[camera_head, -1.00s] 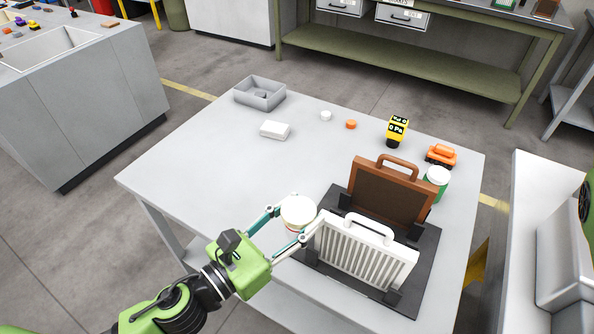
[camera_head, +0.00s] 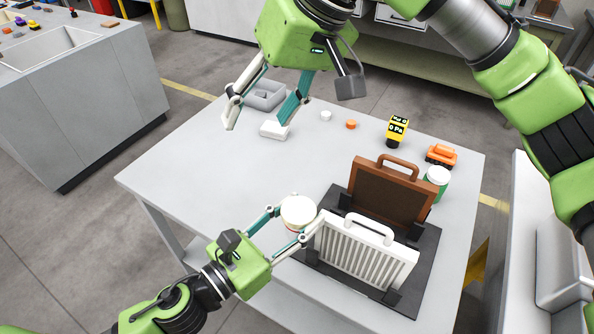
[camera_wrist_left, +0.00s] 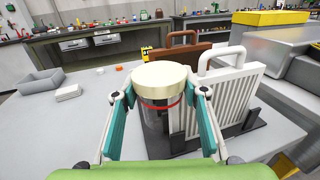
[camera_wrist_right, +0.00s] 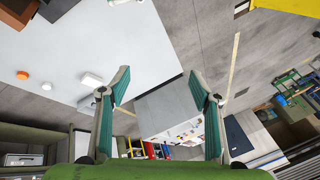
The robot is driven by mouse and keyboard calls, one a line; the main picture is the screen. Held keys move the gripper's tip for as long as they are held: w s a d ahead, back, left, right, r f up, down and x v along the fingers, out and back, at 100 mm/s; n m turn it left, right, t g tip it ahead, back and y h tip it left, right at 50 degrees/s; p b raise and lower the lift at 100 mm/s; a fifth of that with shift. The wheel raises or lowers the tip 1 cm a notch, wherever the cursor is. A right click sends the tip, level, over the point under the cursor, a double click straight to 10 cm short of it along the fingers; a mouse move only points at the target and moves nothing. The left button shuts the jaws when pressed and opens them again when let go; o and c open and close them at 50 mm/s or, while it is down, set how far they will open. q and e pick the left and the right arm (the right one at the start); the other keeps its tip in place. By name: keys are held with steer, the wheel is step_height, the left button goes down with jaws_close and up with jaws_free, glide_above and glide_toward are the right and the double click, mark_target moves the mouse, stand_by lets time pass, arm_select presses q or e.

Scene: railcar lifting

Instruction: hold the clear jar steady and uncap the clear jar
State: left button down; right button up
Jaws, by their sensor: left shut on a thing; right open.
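The clear jar (camera_wrist_left: 158,118) stands upright at the near side of the table, with its cream lid (camera_wrist_left: 165,78) on and a red band below the lid. My left gripper (camera_head: 288,228) is shut around the jar's sides; in the left wrist view its fingers (camera_wrist_left: 160,105) press on either side below the lid. In the head view the lid (camera_head: 298,211) hides most of the jar. My right gripper (camera_head: 262,118) is open and empty, high above the table's far left part. The right wrist view shows nothing between its fingers (camera_wrist_right: 160,85).
A black rack (camera_head: 424,262) holding a white slatted panel (camera_head: 362,255) and a brown panel (camera_head: 390,195) stands right beside the jar. A grey bin (camera_head: 266,90), a white block (camera_wrist_right: 92,78), a yellow meter (camera_head: 397,130) and a green jar (camera_head: 437,178) are farther back. The table's left middle is clear.

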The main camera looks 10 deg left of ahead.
mark_target(297, 210)
steer(key=s+d+f+h, duration=0.1)
steer(key=d+f+h, duration=0.1)
steer(key=f, duration=0.1)
steer(key=s+d+f+n+h, duration=0.1)
steer(key=f, duration=0.2)
steer(key=s+d+f+h, duration=0.1)
steer(key=d+f+h, duration=0.1)
steer(key=f, duration=0.1)
steer(key=shift+s+d+n+g+h, duration=0.3)
steer(key=shift+s+n+g, duration=0.05)
steer(key=shift+n+g, duration=0.05)
steer(key=shift+d+f, duration=0.1)
steer(key=shift+f, duration=3.8)
steer(key=c, duration=1.2)
steer(key=shift+s+n, duration=0.15)
steer(key=shift+n, duration=1.55)
steer(key=shift+a, duration=0.2)
steer(key=o, duration=1.2)
steer(key=shift+d, duration=0.15)
